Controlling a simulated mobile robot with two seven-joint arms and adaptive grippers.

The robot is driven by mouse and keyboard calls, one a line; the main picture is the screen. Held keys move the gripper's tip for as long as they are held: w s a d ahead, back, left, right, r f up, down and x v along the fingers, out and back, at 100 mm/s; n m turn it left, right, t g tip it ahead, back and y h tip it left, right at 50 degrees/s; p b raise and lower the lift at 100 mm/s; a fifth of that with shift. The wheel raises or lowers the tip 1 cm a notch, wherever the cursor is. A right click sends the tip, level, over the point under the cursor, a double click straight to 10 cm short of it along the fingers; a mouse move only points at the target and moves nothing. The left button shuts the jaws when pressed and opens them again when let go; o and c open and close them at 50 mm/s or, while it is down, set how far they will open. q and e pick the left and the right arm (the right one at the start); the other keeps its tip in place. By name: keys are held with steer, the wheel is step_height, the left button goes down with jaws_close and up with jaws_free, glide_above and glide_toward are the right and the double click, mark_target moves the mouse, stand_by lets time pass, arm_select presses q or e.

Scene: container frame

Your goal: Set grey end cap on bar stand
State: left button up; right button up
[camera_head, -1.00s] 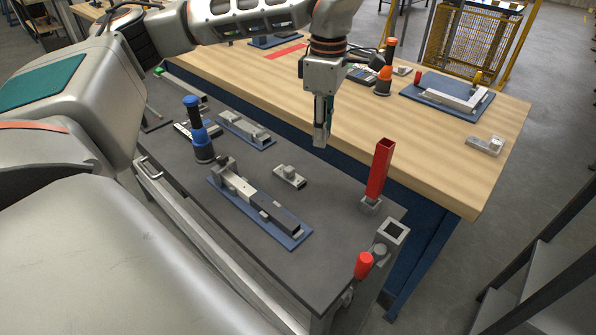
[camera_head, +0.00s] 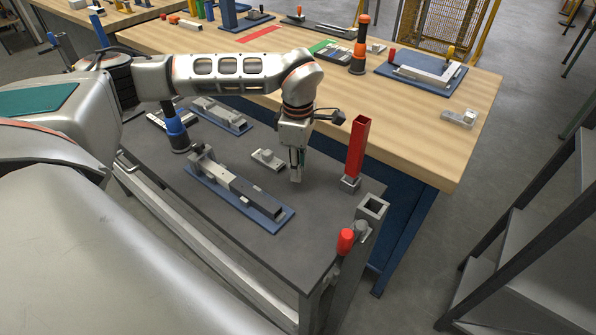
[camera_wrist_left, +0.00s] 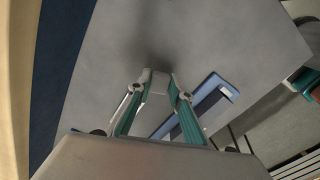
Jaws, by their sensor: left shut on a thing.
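My left gripper (camera_head: 297,172) is shut on a small light grey block, which I take for the grey end cap (camera_wrist_left: 155,82). It is between the fingertips in the left wrist view and partly hidden by them. In the head view the gripper points down over the dark bench top, right of a low blue stand (camera_head: 287,222). This stand, apparently the bar stand, carries a bar (camera_head: 255,197), silver at one part and black toward its near right end. The stand also shows in the left wrist view (camera_wrist_left: 228,88), apart from the block. My right gripper is not in view.
A red square tube (camera_head: 357,147) stands upright behind and right of the gripper. A small grey fixture (camera_head: 267,160) lies just left of it. A blue and black tool (camera_head: 177,132) stands left. A red handle (camera_head: 345,242) and open steel post (camera_head: 373,206) edge the near right corner.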

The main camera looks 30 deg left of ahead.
arm_select(q)
steer(key=shift+f, duration=0.85)
steer(key=shift+f, duration=0.2)
steer(key=o, duration=0.8)
step_height(320, 180, up, 12)
steer(key=shift+r, duration=0.2)
